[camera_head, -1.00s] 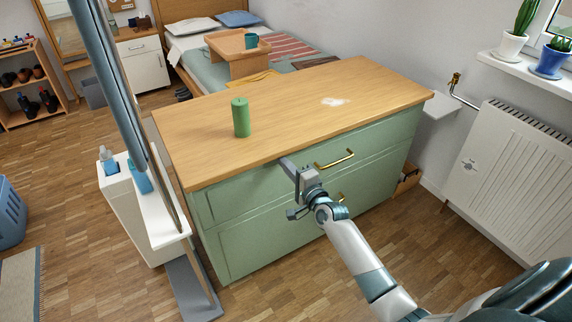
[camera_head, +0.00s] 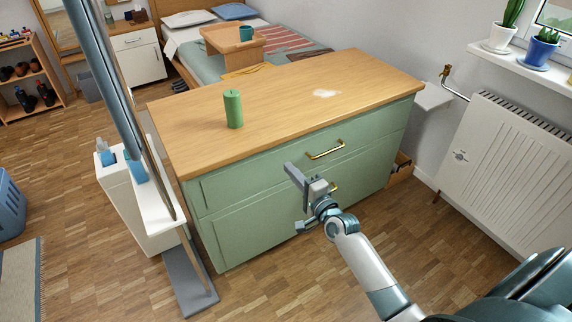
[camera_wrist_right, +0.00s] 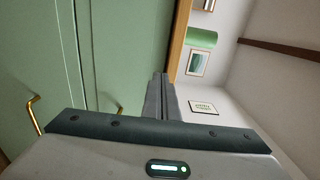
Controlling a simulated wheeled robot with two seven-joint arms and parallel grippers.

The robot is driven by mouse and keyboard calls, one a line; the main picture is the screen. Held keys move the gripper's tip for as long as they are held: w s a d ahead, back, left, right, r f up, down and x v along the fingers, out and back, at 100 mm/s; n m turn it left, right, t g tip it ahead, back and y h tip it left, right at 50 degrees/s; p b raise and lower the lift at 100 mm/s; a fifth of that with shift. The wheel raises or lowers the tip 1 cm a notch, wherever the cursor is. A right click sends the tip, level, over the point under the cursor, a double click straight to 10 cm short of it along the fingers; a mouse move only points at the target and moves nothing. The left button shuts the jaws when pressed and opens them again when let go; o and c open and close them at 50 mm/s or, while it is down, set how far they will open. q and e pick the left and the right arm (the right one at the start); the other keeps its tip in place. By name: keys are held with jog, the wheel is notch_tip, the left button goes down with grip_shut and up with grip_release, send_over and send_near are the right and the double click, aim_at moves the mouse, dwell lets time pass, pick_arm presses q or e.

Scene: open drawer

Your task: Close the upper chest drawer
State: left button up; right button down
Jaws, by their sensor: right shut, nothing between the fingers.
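The green chest (camera_head: 262,220) with a wooden top (camera_head: 270,108) stands in the middle of the head view. Its upper drawer (camera_head: 250,172) has a brass handle (camera_head: 326,149), and its front looks about flush with the chest under the top. My right gripper (camera_head: 291,172) is shut and empty in front of the upper drawer, left of and below the handle. Its shut fingers also show in the right wrist view (camera_wrist_right: 160,97), beside the green fronts (camera_wrist_right: 95,45). Whether the fingertips touch the drawer is unclear. A lower brass handle (camera_head: 334,187) is partly hidden by the gripper. My left gripper is out of view.
A green candle (camera_head: 233,109) and a white patch (camera_head: 324,93) are on the top. A white narrow unit (camera_head: 130,208) stands close to the chest's left side. A radiator (camera_head: 505,150) is on the right wall. The wooden floor in front of the chest is clear.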

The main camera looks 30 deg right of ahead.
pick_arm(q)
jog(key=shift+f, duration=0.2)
pick_arm(e)
jog(key=s, duration=0.4)
jog(key=shift+s+d, duration=0.2)
jog(key=shift+s, duration=0.05)
